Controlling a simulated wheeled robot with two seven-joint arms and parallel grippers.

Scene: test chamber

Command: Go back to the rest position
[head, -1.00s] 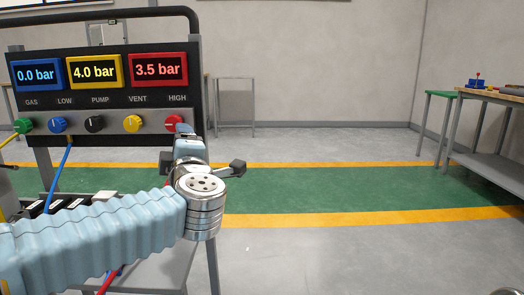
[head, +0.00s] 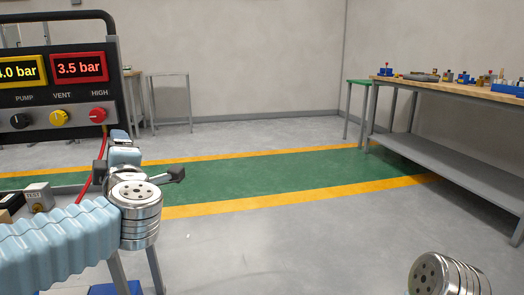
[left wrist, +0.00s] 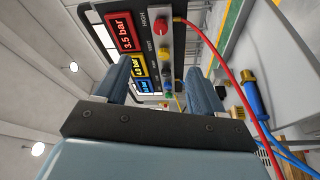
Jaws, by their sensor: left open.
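My left gripper (head: 138,173) is at the left of the head view, in front of and below the gauge panel's right end. In the left wrist view its two fingers (left wrist: 158,70) stand wide apart with nothing between them touching either one. The gauge panel (head: 80,95) carries a yellow display and a red 3.5 bar display (head: 79,67). Below them are black, yellow and red knobs; the red HIGH knob (head: 97,116) is just above the gripper, apart from it. Only a metal joint of my right arm shows at the bottom right; its gripper is out of view.
A long workbench (head: 440,88) with small parts stands at the right, beside a green-topped stool (head: 358,83). A small grey table (head: 168,77) stands at the back. The green floor lane (head: 270,178) is clear.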

